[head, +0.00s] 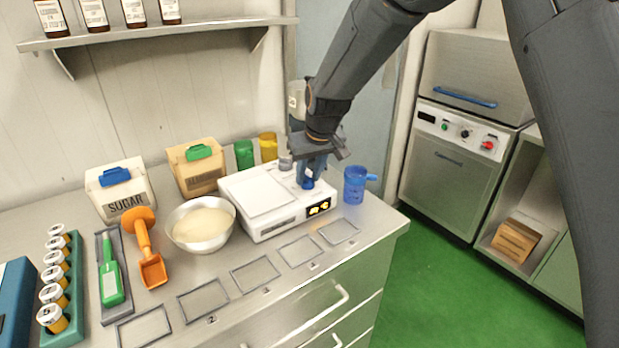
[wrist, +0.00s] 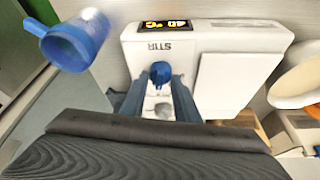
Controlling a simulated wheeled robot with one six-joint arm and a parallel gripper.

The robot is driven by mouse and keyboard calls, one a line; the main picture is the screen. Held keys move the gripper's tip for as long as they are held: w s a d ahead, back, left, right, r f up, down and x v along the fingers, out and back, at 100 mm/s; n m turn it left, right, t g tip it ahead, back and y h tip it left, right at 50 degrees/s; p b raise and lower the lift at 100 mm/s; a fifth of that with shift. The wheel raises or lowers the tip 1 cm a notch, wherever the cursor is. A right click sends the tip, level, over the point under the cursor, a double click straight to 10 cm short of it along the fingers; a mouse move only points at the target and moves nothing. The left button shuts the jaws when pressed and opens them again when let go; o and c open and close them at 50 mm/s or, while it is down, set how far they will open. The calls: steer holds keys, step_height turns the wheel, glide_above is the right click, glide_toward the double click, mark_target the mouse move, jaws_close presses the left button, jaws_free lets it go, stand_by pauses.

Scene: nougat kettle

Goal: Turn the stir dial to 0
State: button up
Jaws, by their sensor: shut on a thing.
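The stir dial (wrist: 160,72) is a blue knob on top of the white machine (wrist: 165,52), beside the printed word STIR. My gripper (wrist: 158,85) points down at the dial with its two fingers on either side, shut on it. In the head view my gripper (head: 312,172) is over the right part of the white machine (head: 262,200), and the blue dial (head: 308,184) shows just under the fingertips. A small lit display (head: 319,208) on the machine's front shows yellow characters. The dial's pointer and scale are hidden or too small to read.
A blue cup (head: 355,185) stands close to the machine's right side. A grey knob (head: 285,162) sits behind the dial. A steel bowl of pale powder (head: 203,225) stands to the machine's left. Numbered outlined squares (head: 255,274) in front are empty.

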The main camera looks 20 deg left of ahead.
steer(key=n+b, duration=0.2)
steer(key=b, duration=0.1)
steer(key=n+y+b, duration=0.1)
steer(key=b, duration=0.1)
steer(key=shift+w+f+n+g, duration=0.25)
steer(key=shift+n+g, duration=0.05)
steer(key=shift+g, duration=0.1)
steer(key=n+g+b, duration=0.1)
steer(key=n+b, duration=0.3)
steer(key=b, duration=0.1)
steer(key=shift+w+r+n+g+y, duration=0.1)
steer(key=shift+n+g+y, duration=0.2)
steer(key=shift+g+y, duration=0.1)
steer(key=n+g+b, duration=0.1)
steer(key=n+b, duration=0.1)
steer(key=n, duration=0.1)
steer(key=shift+n+b, duration=0.3)
steer(key=shift+b, duration=0.1)
steer(key=shift+w+r+n+g+b, duration=0.15)
steer(key=shift+n+g+b, duration=0.6)
steer(key=shift+n, duration=1.15)
steer(key=shift+g+h, duration=0.25)
steer(key=shift+h, duration=0.05)
steer(key=o, duration=1)
steer(key=shift+d, duration=0.1)
